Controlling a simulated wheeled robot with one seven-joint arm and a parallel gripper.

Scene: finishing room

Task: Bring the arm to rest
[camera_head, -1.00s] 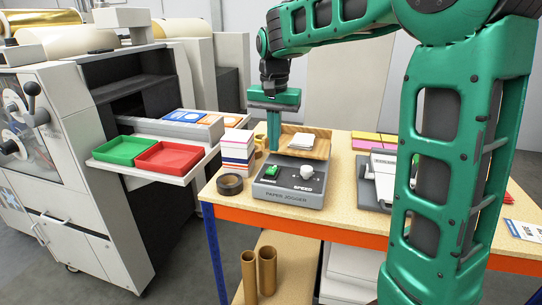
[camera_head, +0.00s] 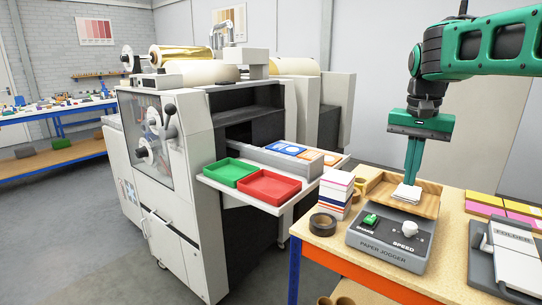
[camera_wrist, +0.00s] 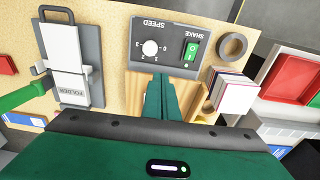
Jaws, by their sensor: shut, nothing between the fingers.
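My gripper (camera_head: 413,172) is green, points down and is shut with nothing between its fingers. In the head view it hangs over the wooden tray of the paper jogger (camera_head: 392,240), with a small stack of white cards (camera_head: 406,194) just below its fingertips. In the wrist view the shut fingers (camera_wrist: 161,88) reach toward the jogger's grey panel (camera_wrist: 165,46), which has a green switch and a white knob. The fingers hide part of the tray (camera_wrist: 135,84) there. My green arm enters from the upper right in the head view.
The workbench (camera_head: 454,222) also bears a card stack (camera_head: 335,192), a roll of dark tape (camera_head: 323,224) and a folder (camera_head: 507,250). A large machine (camera_head: 210,170) stands left, its shelf holding a green tray (camera_head: 230,171) and a red tray (camera_head: 268,186). Grey floor lies open further left.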

